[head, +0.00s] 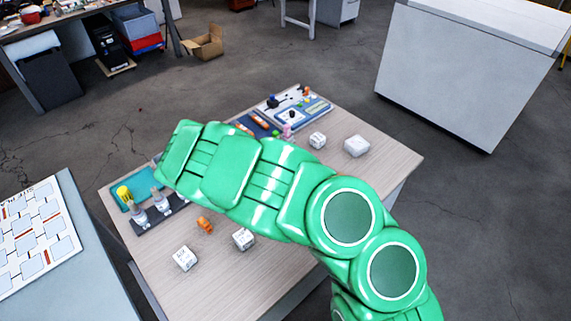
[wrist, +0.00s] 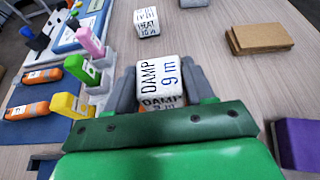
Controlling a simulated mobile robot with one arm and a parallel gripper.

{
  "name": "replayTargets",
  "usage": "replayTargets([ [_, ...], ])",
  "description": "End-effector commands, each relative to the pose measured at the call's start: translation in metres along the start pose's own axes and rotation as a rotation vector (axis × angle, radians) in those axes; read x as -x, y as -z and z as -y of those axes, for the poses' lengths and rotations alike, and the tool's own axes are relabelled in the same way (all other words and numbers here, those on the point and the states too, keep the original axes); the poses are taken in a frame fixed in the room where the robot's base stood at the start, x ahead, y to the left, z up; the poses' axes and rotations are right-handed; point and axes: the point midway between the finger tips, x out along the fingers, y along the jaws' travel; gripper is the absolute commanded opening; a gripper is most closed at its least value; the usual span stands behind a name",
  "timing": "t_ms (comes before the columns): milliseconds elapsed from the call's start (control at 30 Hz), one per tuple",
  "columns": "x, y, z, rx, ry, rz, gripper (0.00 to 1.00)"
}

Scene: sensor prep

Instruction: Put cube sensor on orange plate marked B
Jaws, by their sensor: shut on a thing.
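My gripper (wrist: 161,86) is shut on a white cube sensor (wrist: 158,74) lettered "DAMP 9 m", with one grey finger on each side. In the head view my green arm reaches left across the table and hides the gripper and held cube. I cannot make out an orange plate marked B in either view.
Another white cube (wrist: 147,22), a brown block (wrist: 250,37), a purple block (wrist: 299,143) and a rack with pink (wrist: 91,42), green and yellow pieces surround the gripper. Orange cylinders (wrist: 30,110) lie on a blue mat. More white cubes (head: 185,258) stand on the wooden table (head: 225,285).

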Motion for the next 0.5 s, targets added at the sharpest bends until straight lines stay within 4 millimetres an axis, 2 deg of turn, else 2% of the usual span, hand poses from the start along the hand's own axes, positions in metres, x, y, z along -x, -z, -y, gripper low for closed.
replayTargets([
  [167,-0.003,0.004,-0.004,-0.001,-0.001,-0.001,0.22],
  [500,-0.015,0.031,-0.004,0.0,-0.001,-0.001,0.22],
])
